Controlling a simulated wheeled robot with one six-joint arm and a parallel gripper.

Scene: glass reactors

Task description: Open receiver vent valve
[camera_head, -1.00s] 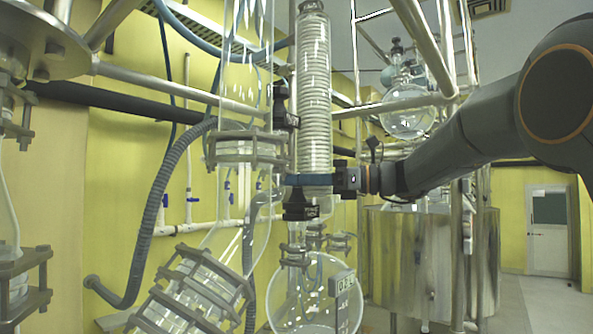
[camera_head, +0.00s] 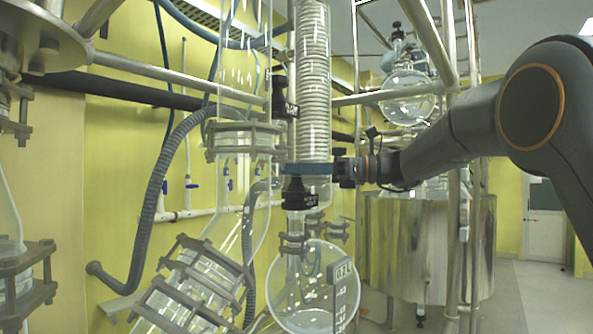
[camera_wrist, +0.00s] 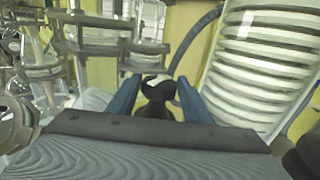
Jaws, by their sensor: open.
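My gripper (camera_head: 308,168) shows its blue fingers level across the lower end of the coiled glass condenser (camera_head: 314,85). A black valve-like fitting (camera_head: 299,193) sits just below the fingers, above the round glass receiver flask (camera_head: 313,290). Another black fitting (camera_head: 280,97) is higher, left of the condenser. In the wrist view my gripper (camera_wrist: 157,92) is open, and a black fitting with a pale glint (camera_wrist: 157,90) shows between the blue fingertips. I cannot tell whether the fingers touch it, or which black fitting it is.
A clamped glass flange (camera_head: 243,140) stands left of the fingers, with a grey corrugated hose (camera_head: 154,215) further left. A large steel vessel (camera_head: 425,250) and metal frame posts stand at right. Glassware crowds the gripper; open floor (camera_head: 540,295) lies at far right.

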